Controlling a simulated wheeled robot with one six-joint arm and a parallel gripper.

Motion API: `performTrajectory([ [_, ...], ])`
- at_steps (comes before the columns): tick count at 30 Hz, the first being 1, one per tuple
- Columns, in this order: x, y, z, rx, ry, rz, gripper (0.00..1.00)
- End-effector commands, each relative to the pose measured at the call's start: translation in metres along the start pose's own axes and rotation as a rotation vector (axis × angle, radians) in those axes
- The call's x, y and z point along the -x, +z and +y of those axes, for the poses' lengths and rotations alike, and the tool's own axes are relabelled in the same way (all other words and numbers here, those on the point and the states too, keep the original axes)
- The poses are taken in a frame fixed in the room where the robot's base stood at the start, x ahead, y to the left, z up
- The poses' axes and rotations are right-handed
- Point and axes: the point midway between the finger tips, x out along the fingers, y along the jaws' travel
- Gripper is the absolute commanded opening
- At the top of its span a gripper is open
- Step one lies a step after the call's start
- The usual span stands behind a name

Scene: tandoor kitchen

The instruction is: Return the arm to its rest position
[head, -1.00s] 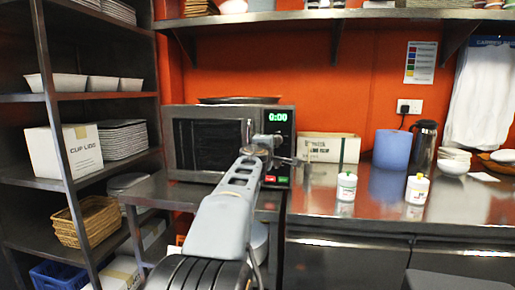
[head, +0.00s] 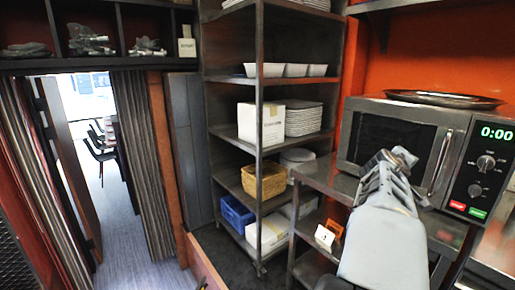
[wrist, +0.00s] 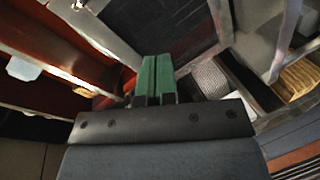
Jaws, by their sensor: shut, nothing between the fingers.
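My gripper (wrist: 156,66) shows in the wrist view with its two green fingers side by side and shut, with nothing between them. In the head view my grey arm reaches up in front of the microwave (head: 388,136), and the fingers cannot be made out there. The microwave is grey with a dark door, which looks closed, and its display reads 0:00. My arm hides part of its lower front.
A dark tray (head: 444,98) lies on top of the microwave. A metal rack (head: 259,150) left of it holds a white box (head: 261,124), a wicker basket (head: 265,181) and a blue crate (head: 236,212). A doorway with open floor (head: 135,240) is at the left.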

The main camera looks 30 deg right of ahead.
Motion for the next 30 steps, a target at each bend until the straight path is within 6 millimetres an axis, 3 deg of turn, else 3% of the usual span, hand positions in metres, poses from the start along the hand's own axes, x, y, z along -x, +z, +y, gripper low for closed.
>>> performTrajectory([
  [1,0.028,-0.038,-0.009,-0.051,-0.09,0.031,0.0],
  [3,0.061,-0.068,-0.043,-0.12,-0.225,0.043,0.0],
  [7,0.136,-0.105,-0.103,-0.196,-0.494,0.037,0.0],
  [12,0.24,-0.116,-0.164,-0.199,-0.823,-0.02,0.0],
  [18,0.332,-0.097,-0.2,-0.133,-1.093,-0.107,0.0],
  [24,0.376,-0.079,-0.213,-0.079,-1.218,-0.163,0.0],
  [30,0.384,-0.073,-0.217,-0.068,-1.243,-0.177,0.0],
])
